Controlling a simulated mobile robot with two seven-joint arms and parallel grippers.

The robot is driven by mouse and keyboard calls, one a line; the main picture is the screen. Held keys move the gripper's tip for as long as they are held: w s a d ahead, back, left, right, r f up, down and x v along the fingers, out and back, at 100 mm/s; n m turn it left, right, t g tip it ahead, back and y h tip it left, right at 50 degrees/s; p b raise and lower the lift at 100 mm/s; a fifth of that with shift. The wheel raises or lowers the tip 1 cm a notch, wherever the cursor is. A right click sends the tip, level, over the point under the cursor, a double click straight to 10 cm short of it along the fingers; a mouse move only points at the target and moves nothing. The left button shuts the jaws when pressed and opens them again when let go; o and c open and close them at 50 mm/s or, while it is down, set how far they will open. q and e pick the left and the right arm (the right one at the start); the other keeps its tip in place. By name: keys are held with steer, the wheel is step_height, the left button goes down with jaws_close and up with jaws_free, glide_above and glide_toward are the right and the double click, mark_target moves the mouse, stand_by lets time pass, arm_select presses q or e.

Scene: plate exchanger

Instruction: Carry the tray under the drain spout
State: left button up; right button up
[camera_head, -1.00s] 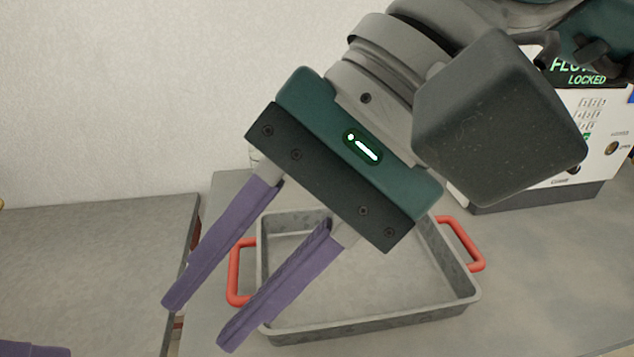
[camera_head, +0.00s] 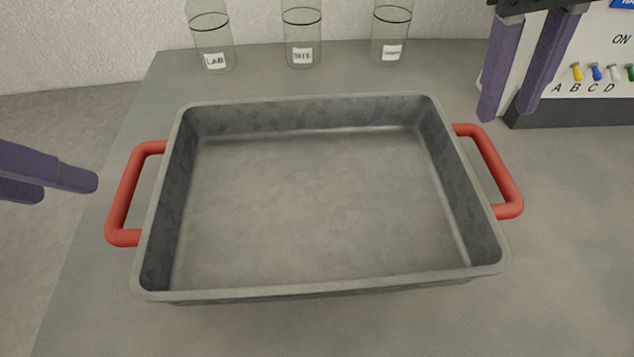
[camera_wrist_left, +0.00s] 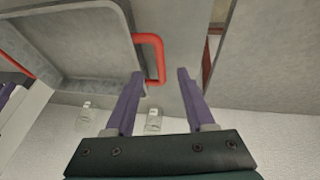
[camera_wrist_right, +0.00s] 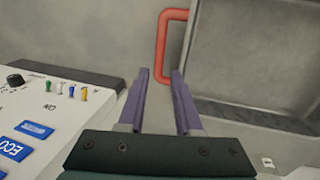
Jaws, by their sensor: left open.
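The grey rectangular tray (camera_head: 310,200) is empty and sits flat on the counter, filling the middle of the head view. Its left red handle (camera_head: 123,195) and right red handle (camera_head: 495,172) are both free. My left gripper (camera_head: 68,187) is open and empty, left of the left handle; in the left wrist view that handle (camera_wrist_left: 158,48) lies just beyond the fingertips. My right gripper (camera_head: 506,112) is open and empty, up and right of the right handle; in the right wrist view that handle (camera_wrist_right: 162,45) is ahead of the fingertips. No drain spout shows.
Three labelled glass beakers stand behind the tray: one at left (camera_head: 212,45), one in the middle (camera_head: 302,40) and one at right (camera_head: 391,38). A white control panel (camera_head: 590,75) with coloured knobs stands at the back right. The counter in front of and right of the tray is clear.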

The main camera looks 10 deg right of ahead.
mark_target(116, 201)
arm_select(q)
steer(key=x, duration=0.9)
arm_select(e)
steer(key=x, duration=0.9)
steer(key=shift+f, duration=0.1)
arm_select(q)
steer(key=shift+c, duration=0.4)
arm_select(e)
steer(key=shift+c, duration=0.3)
arm_select(q)
steer(key=c, duration=0.4)
arm_select(e)
steer(key=c, duration=0.4)
arm_select(q)
jaws_close()
arm_select(e)
steer(key=shift+w, duration=0.1)
jaws_close()
